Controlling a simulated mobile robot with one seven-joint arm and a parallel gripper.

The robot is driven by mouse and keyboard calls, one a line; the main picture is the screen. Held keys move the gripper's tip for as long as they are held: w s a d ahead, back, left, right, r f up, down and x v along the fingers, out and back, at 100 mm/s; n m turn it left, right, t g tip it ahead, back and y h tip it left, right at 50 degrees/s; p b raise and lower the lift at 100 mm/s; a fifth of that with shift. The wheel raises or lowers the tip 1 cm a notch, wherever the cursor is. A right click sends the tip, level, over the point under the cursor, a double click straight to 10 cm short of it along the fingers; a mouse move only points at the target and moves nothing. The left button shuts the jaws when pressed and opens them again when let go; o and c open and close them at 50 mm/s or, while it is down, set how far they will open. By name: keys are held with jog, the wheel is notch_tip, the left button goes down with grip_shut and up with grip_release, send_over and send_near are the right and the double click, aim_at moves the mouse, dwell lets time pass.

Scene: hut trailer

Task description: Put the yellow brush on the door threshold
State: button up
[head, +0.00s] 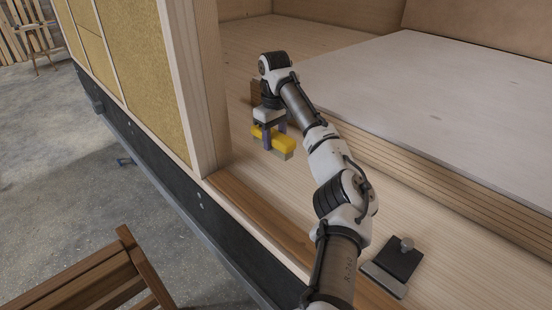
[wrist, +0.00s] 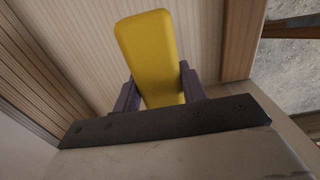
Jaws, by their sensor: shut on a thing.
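The yellow brush (head: 273,139) is between the fingers of my gripper (head: 273,138), above the pale wooden floor of the hut. Its yellow back faces up, and a grey underside edge shows. In the wrist view the yellow brush (wrist: 148,60) sits between the two dark fingers of my gripper (wrist: 158,92), which are shut on it. The door threshold (head: 258,218) is the browner wood strip along the hut's open edge, in front of and below the brush in the head view. The brush is apart from the threshold.
A door post (head: 203,80) stands just left of my gripper. A stack of boards (head: 440,95) lies at the right. A dark block tool with a knob (head: 397,262) lies on the floor near the threshold. A wooden chair (head: 95,275) stands outside on the lower ground.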

aim_at(275, 134)
jog(key=shift+f+p, duration=0.75)
jog(key=shift+f, duration=2.85)
jog(key=shift+f, duration=0.1)
jog(key=o, duration=0.9)
jog(key=shift+o, duration=0.2)
notch_tip(275, 134, up, 12)
jog(key=shift+r+b, duration=0.1)
jog(key=shift+b, duration=0.95)
